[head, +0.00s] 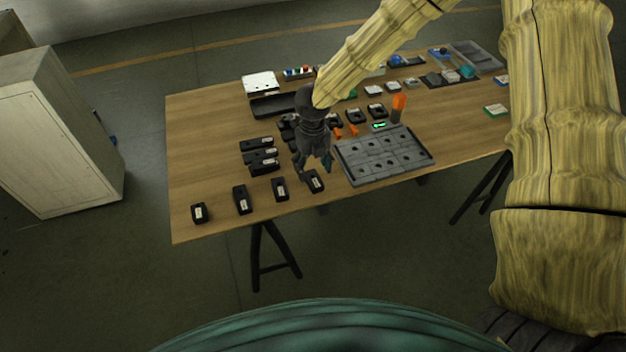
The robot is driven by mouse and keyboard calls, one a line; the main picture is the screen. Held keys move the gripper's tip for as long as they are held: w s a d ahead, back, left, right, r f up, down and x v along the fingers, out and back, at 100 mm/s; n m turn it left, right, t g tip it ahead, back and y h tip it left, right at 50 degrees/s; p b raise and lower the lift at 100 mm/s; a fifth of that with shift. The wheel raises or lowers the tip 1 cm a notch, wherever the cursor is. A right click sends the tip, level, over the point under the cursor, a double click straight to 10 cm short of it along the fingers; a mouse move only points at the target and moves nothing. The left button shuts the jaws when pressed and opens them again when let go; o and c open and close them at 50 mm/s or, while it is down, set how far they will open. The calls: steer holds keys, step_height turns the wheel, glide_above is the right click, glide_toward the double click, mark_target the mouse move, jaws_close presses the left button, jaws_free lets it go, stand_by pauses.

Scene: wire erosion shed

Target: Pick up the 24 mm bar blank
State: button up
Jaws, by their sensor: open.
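My gripper (314,171) points down over the front middle of the wooden table, with its fingers apart. A small dark block with a pale label (315,182) sits right under or beside the fingertips; I cannot tell whether they touch it. More such labelled dark blocks stand to its left along the front edge: one close by (280,189), one farther left (241,200) and one near the left corner (199,213). The labels are too small to read, so I cannot tell which piece is the 24 mm bar blank. My gripper and arm hide part of the table behind.
A grey plate with holes (384,156) lies just right of my gripper. Dark labelled pieces (262,160) lie to its left. An orange-topped item (398,103) stands behind the plate. The wooden table's (195,135) left part is clear. A pale cabinet (60,135) stands left.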

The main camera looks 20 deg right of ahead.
mark_target(314, 179)
steer(key=shift+s+d+f+p, duration=0.1)
steer(key=shift+f+p, duration=0.55)
steer(key=shift+f, duration=1.7)
jaws_close()
